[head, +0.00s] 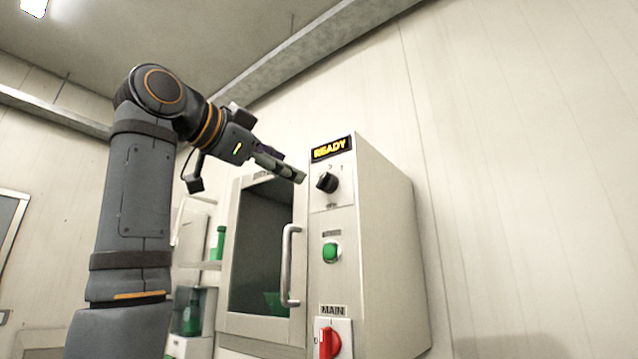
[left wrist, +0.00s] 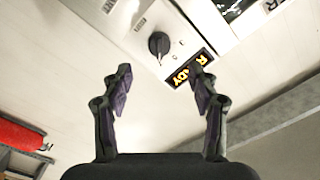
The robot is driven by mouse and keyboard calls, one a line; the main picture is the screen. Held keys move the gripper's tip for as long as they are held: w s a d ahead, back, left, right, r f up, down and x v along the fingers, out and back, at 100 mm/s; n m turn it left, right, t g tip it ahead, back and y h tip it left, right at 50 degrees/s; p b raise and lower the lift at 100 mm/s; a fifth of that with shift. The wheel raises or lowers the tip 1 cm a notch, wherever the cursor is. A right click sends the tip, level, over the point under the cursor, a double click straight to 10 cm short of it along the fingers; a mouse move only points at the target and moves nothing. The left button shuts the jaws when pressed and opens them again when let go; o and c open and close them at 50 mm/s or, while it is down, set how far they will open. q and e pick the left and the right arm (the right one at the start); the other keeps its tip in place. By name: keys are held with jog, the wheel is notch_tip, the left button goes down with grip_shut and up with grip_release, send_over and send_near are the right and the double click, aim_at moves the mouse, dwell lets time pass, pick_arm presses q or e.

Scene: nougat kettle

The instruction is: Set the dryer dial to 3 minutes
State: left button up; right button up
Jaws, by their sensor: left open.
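The dryer (head: 385,250) is a pale cabinet with a glass door and a control panel on its right front. Its black dial (head: 327,182) sits on the panel below a display (head: 332,149) that reads READY. The dial (left wrist: 159,44) also shows in the left wrist view, ahead of the fingers and between them, with marks around it too small to read. My left gripper (head: 303,177) is just left of the dial in the head view. In the left wrist view the left gripper (left wrist: 162,78) has its fingers wide apart, empty. The right gripper is not in view.
Below the dial are a green button (head: 331,252) and a red MAIN switch (head: 329,343). A vertical door handle (head: 290,265) stands out left of the panel. A red cylinder (left wrist: 20,135) shows at the left of the left wrist view. The wall right of the dryer is bare.

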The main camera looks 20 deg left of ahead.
aim_at(320, 182)
pick_arm(q)
jog(key=p+x, duration=0.3)
jog(key=x, duration=0.7)
jog(key=shift+d, duration=0.1)
jog(key=shift+f, duration=0.1)
jog(key=c, duration=1.1)
